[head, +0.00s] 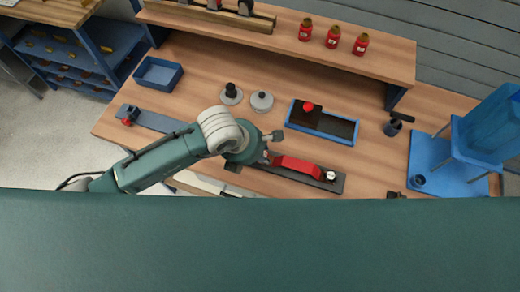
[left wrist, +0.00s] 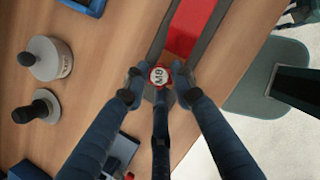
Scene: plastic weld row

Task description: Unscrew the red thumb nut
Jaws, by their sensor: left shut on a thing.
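The red thumb nut (left wrist: 158,76), with a white cap marked M8, sits between my left gripper's fingertips in the left wrist view. My left gripper (left wrist: 157,77) is shut on it from both sides. It stands at one end of a dark bar (head: 338,184) with a red block (head: 298,168) along it. In the head view my left gripper (head: 266,156) is at the left end of this bar and the nut is mostly hidden. A second knob (head: 330,176), pale on top, stands at the bar's right end. A dark shape (head: 394,194) at the front edge may be my right gripper.
A blue tray (head: 322,128) with a red knob lies behind the bar. Two grey weights (head: 262,101) and a blue box (head: 157,73) stand farther back left. A dark cup (head: 393,127) and a blue stand (head: 430,160) are to the right. Red jars (head: 332,37) line a raised shelf.

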